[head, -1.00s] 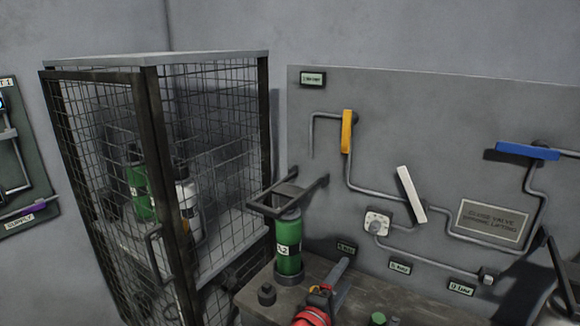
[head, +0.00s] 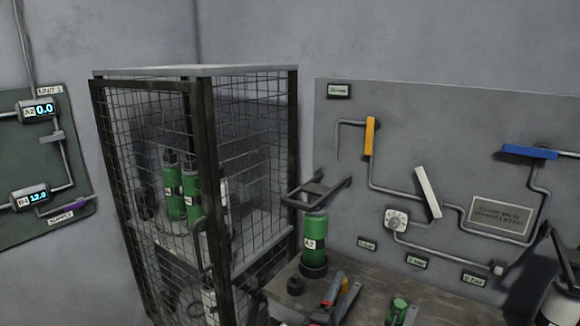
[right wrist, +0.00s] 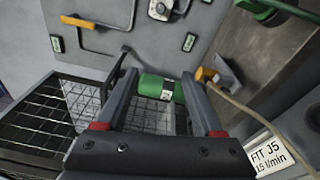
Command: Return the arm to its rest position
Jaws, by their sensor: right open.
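My right gripper (head: 549,238) shows at the right edge of the head view as thin dark bars, with a white and black part of my arm below it. In the right wrist view its two grey fingers (right wrist: 157,75) stand apart, open and empty. The green A2 cylinder (head: 315,235) stands upright on the bench beneath a dark forked bracket (head: 320,189). In the right wrist view this green cylinder (right wrist: 157,87) appears sideways, beyond and between the fingers, seemingly clear of them. My left gripper is not in view.
A mesh cage (head: 195,72) with green cylinders stands left of the bench (head: 375,302). A red-and-grey tool (head: 332,292) and a small green item (head: 398,311) lie on the bench. Behind is a grey valve panel (head: 450,125). A gauge panel (head: 30,150) hangs at left.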

